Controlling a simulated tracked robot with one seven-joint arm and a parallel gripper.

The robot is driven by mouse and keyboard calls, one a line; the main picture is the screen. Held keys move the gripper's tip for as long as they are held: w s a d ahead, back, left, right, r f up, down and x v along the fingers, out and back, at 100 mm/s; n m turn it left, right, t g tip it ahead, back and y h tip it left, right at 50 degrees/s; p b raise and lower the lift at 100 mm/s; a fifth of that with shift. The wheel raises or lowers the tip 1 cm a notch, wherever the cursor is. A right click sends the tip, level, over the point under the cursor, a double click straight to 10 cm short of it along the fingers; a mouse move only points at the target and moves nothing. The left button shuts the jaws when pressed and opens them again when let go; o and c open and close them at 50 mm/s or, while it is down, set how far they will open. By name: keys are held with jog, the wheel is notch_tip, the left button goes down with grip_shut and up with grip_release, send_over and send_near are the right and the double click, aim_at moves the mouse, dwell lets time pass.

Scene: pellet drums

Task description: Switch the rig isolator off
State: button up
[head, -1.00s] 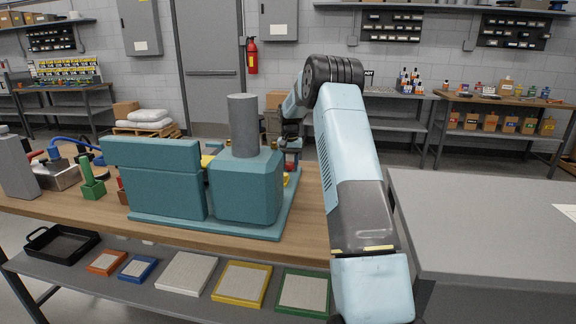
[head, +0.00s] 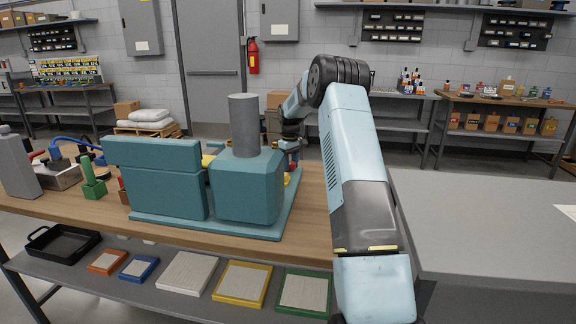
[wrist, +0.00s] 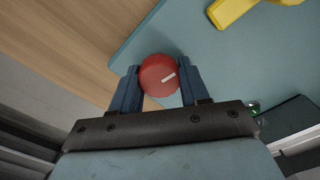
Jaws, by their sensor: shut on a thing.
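The rig is a teal machine with a block (head: 246,186), a grey post and a wide panel (head: 155,178), on a teal base plate (wrist: 190,35). In the head view my gripper (head: 290,158) is partly hidden behind the block.
A yellow part (wrist: 232,9) lies on the plate, and a small green spot (wrist: 253,107) shows by a dark box. The wooden bench (head: 315,205) is bare right of the rig. A grey table (head: 480,225) stands right of my arm. A green-handled piece (head: 92,185) stands left.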

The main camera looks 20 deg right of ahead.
jog(key=shift+w+a+r+n, duration=0.1)
jog(key=shift+w+r+n, duration=0.2)
jog(key=shift+n, duration=0.5)
jog(key=o, duration=0.8)
jog(key=shift+f, duration=0.1)
jog(key=shift+c, duration=0.2)
jog(key=shift+o, duration=1.3)
jog(key=shift+s, duration=0.1)
jog(key=shift+f, duration=0.15)
notch_tip(320, 180, up, 14)
jog(key=shift+f, duration=0.15)
